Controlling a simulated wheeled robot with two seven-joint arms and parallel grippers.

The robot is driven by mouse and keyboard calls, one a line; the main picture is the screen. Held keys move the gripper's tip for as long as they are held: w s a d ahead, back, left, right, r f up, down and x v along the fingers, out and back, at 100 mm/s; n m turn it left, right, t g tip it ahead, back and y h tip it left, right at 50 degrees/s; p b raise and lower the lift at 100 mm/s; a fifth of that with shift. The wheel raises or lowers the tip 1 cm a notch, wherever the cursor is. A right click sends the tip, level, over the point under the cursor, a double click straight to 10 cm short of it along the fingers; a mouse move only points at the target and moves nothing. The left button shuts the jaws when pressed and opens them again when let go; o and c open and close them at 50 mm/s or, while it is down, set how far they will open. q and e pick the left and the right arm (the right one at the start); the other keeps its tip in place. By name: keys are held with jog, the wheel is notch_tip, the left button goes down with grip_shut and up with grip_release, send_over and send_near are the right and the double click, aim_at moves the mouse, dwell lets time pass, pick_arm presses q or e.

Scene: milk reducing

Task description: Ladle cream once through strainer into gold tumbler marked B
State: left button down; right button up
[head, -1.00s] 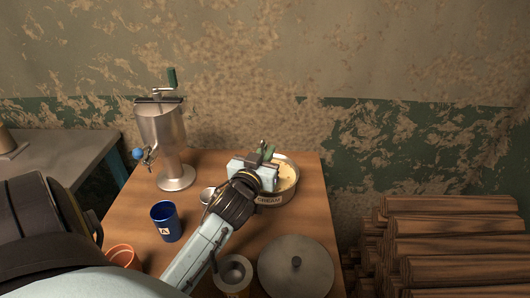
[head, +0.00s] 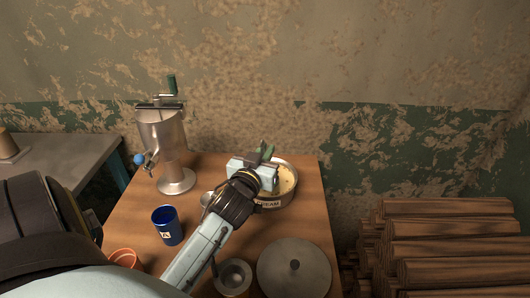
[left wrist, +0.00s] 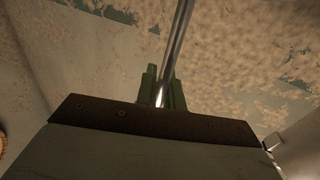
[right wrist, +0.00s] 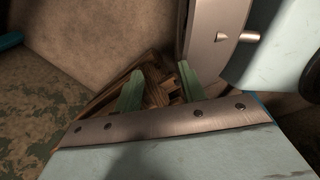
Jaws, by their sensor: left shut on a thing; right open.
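The cream pan (head: 273,204), a round metal pan labelled "CREAM", holds pale yellow cream and stands at the table's back right. My left gripper (head: 266,154) is over the pan's left side, with its green fingers shut on a thin metal rod (left wrist: 179,35), which looks like the ladle's handle. The rod's lower end and any bowl are hidden. A blue tumbler marked A (head: 167,227) stands at left. No gold tumbler marked B can be made out, and I cannot tell which thing is the strainer. My right gripper (right wrist: 160,85) is open and empty, away from the table.
A metal hand-cranked separator (head: 163,140) stands at the back left. An orange cup (head: 124,258), a grey round-rimmed vessel (head: 234,274) and a round lid (head: 294,268) are at the front. A silver round piece (head: 206,198) is partly behind my arm. Stacked logs (head: 445,240) stand right.

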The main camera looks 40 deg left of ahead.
aim_at(261, 146)
pick_arm(q)
notch_tip(261, 146, up, 2)
jog(key=shift+r+p, duration=0.1)
jog(key=shift+p, duration=0.75)
jog(key=shift+r+p, duration=0.85)
jog(key=shift+p, duration=0.05)
notch_tip(261, 146, up, 3)
jog(key=p, duration=0.3)
jog(key=shift+f, duration=0.1)
pick_arm(e)
jog(key=a+r, duration=0.5)
jog(key=r, duration=0.1)
jog(key=shift+r+y, duration=0.4)
jog(key=shift+d, duration=0.2)
pick_arm(q)
jog(key=shift+a, duration=0.1)
pick_arm(e)
jog(key=shift+r, duration=0.1)
pick_arm(q)
jog(key=shift+s+a+n+p, duration=0.25)
jog(key=shift+a+n+p, duration=0.25)
jog(key=shift+n, duration=0.25)
jog(key=shift+s+a+n+p, duration=0.25)
jog(key=shift+a+n+p, duration=0.1)
jog(key=shift+a+n, duration=0.35)
pick_arm(e)
jog(key=shift+r, duration=0.7)
